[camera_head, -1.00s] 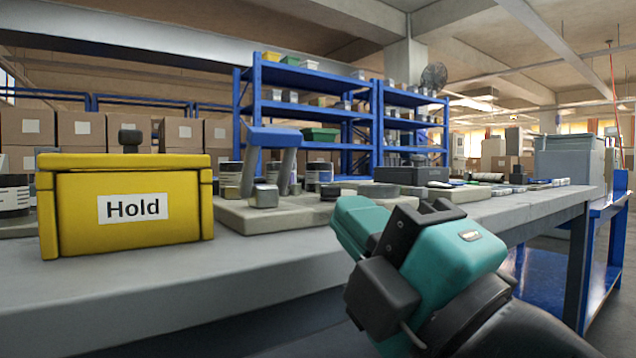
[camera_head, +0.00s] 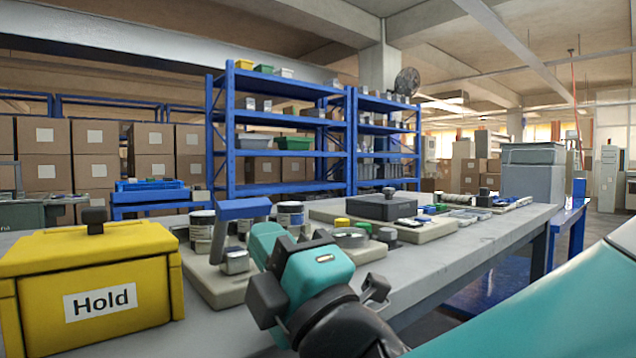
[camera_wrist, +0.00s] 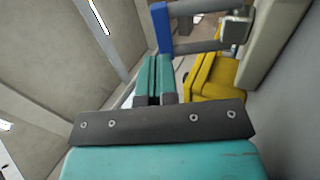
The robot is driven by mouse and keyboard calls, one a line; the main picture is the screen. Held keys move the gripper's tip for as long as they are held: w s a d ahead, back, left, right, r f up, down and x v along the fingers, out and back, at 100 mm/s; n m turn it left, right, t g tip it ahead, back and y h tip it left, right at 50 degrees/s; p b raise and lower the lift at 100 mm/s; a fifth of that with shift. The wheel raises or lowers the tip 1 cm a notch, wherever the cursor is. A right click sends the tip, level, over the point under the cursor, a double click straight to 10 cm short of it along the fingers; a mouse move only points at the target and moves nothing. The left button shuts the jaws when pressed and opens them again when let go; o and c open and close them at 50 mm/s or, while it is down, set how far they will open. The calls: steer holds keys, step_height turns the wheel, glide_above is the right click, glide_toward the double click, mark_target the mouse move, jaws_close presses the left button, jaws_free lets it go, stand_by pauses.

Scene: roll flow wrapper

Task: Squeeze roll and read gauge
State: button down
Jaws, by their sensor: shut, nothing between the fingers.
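My gripper (camera_head: 268,236) is in front of the bench fixture with its teal fingers pressed together, empty; they also show shut in the wrist view (camera_wrist: 155,72). The fixture's blue bar (camera_head: 242,208) sits on slanted grey posts above a pale base (camera_head: 205,283). Its bar (camera_wrist: 161,28) shows beyond the fingertips in the wrist view, apart from them. My gripper hides part of the fixture. I cannot make out a gauge face.
A yellow box marked "Hold" (camera_head: 145,286) stands at the left of the grey bench (camera_head: 455,258). It also shows in the wrist view (camera_wrist: 218,76). A dark case (camera_head: 383,207) and several small parts lie farther along. The bench's front right strip is clear.

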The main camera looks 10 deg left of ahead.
mark_target(247, 208)
steer(key=shift+p+x, duration=1.25)
steer(key=shift+x, duration=0.6)
steer(key=shift+r+p, duration=0.15)
steer(key=shift+p, duration=0.15)
